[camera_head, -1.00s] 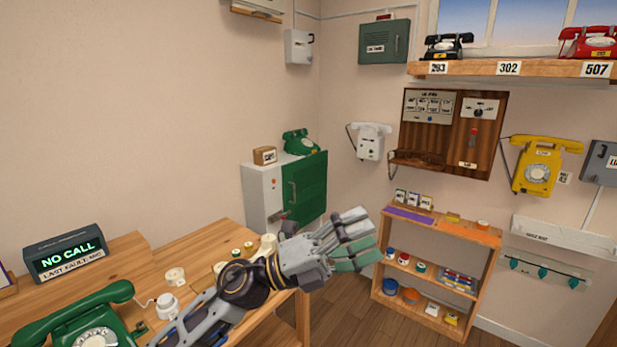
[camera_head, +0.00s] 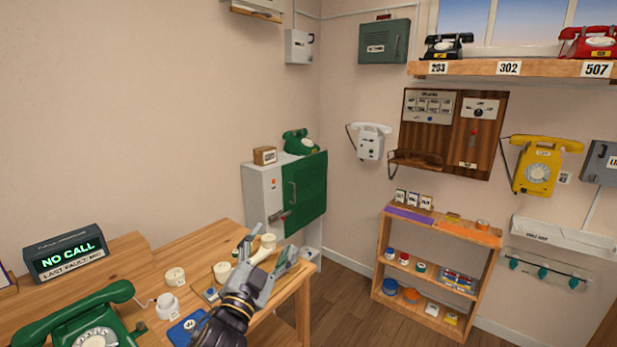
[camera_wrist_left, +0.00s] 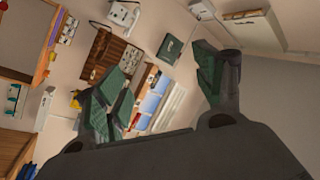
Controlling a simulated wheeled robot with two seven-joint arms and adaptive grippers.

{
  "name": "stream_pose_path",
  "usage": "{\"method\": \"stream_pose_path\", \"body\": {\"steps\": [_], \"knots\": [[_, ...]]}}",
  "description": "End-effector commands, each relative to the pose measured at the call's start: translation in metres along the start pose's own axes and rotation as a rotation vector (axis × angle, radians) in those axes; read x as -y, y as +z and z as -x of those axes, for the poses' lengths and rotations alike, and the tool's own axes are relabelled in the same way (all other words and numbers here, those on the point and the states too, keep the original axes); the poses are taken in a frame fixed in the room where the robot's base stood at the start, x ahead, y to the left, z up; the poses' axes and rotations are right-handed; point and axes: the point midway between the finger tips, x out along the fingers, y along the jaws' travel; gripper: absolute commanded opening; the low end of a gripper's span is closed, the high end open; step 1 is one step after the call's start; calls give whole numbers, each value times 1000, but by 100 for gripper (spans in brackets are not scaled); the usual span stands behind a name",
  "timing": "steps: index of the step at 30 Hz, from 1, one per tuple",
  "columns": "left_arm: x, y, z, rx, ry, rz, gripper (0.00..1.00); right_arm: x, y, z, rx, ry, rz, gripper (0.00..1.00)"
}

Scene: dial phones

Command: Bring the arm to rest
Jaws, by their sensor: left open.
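My left gripper (camera_head: 272,258) is over the right part of the wooden table (camera_head: 212,240) in the head view, in front of the grey and green cabinet. In the left wrist view its green-padded fingers (camera_wrist_left: 165,90) are spread apart with nothing between them. The wrist view looks tilted across the room, with the wall board (camera_wrist_left: 110,55) and shelves behind the fingers. My right gripper is in neither view.
A green dial phone (camera_head: 90,320), a "NO CALL" display (camera_head: 66,255), cream round parts (camera_head: 175,276) and a blue piece (camera_head: 187,328) are on the table. A cabinet (camera_head: 264,195) stands behind. A low shelf (camera_head: 436,255) is right; floor lies between.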

Motion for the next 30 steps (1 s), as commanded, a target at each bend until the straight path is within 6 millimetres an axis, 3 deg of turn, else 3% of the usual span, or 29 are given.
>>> {"method": "stream_pose_path", "body": {"steps": [8,18,24,30], "knots": [[-14,90,44,350,35,157,70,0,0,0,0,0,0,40],[-48,179,133,774,121,322,70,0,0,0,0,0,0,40],[-71,214,200,1019,193,408,70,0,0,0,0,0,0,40],[-91,231,266,1231,271,481,70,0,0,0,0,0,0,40]]}}
